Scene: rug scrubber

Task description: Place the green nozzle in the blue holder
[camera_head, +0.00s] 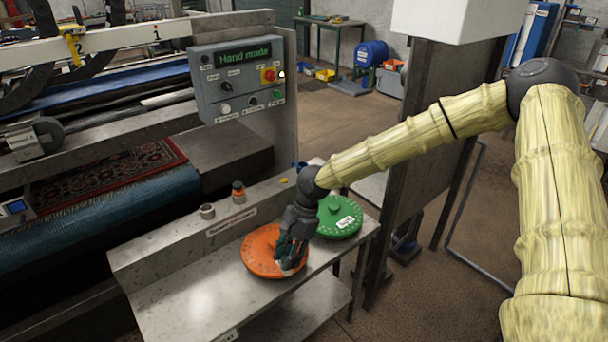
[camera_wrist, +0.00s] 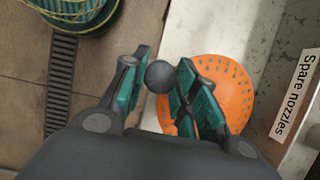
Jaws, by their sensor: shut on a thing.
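My gripper (camera_head: 290,262) is low over the right part of an orange disc on the metal table. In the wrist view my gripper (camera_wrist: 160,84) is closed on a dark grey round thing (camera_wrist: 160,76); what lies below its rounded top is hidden. I cannot tell whether this is the green nozzle, as no green surface shows on it. A small blue thing (camera_head: 300,166), perhaps the blue holder, stands on the ledge behind my wrist, partly hidden. My gripper is in front of and below it.
The orange disc (camera_head: 256,244) and a green disc (camera_head: 346,222) with a knob lie on the table (camera_head: 180,290). On the ledge are a grey cup (camera_head: 207,211), an orange piece (camera_head: 238,192) and a yellow piece (camera_head: 284,181). A control box (camera_head: 235,75) and metal post (camera_head: 425,130) stand behind.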

